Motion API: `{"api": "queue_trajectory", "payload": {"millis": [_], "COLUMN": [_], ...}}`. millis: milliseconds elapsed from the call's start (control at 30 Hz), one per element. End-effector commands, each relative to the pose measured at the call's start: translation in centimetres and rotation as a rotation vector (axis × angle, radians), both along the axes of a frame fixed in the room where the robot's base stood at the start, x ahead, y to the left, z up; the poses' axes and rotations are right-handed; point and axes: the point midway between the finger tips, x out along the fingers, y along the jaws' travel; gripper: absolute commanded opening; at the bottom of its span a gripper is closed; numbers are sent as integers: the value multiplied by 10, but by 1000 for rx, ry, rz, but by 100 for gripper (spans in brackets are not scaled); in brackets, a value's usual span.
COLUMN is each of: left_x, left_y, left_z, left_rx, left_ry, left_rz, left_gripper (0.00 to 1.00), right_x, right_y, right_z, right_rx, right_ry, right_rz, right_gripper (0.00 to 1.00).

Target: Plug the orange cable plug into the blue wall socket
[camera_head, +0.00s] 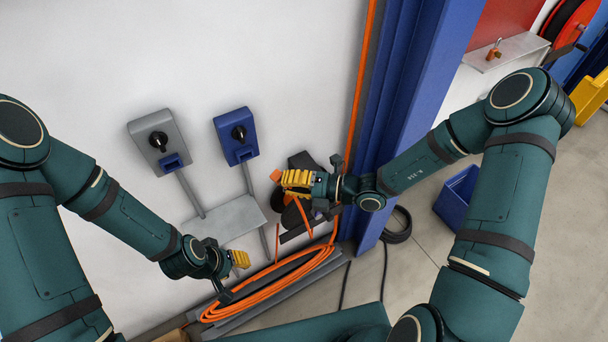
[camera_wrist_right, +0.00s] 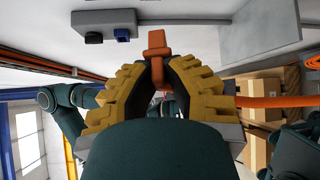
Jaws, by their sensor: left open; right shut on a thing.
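The blue wall socket (camera_head: 236,135), a blue box with a black rotary knob, is on the white wall in the head view. My right gripper (camera_head: 285,180) is right of it and lower in the picture. It is shut on the orange plug (camera_head: 276,175), whose tip sticks out leftwards; in the right wrist view the plug (camera_wrist_right: 157,42) stands out between the yellow fingers (camera_wrist_right: 157,62). The orange cable (camera_head: 302,218) hangs from this gripper toward an orange coil (camera_head: 265,290). My left gripper (camera_head: 240,259) is open and empty, low near the coil.
A grey box (camera_head: 155,130) with a black knob and blue lower part is left of the blue socket. A grey shelf (camera_head: 228,220) is below both. A blue column (camera_head: 398,95) rises right of my right gripper. A blue bin (camera_head: 456,200) stands on the floor.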

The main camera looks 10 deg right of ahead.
Motion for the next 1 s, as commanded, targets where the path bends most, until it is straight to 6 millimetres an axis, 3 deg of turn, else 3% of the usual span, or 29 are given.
{"api": "queue_trajectory", "payload": {"millis": [100, 300, 500, 1000], "left_x": [2, 5, 7, 6], "left_y": [0, 1, 1, 1], "left_z": [8, 18, 22, 17], "left_rx": [1, 2, 4, 3], "left_ry": [-4, -11, -16, -14], "left_rz": [3, 9, 12, 10], "left_gripper": [41, 41, 41, 41], "right_x": [-4, -7, -8, -8], "right_y": [22, 45, 50, 49], "right_z": [3, 3, -1, -4], "right_rx": [56, 140, 183, 213], "right_ry": [35, 71, 80, 63], "right_rz": [-74, -220, -311, -322], "right_gripper": [0, 0, 0, 0]}}
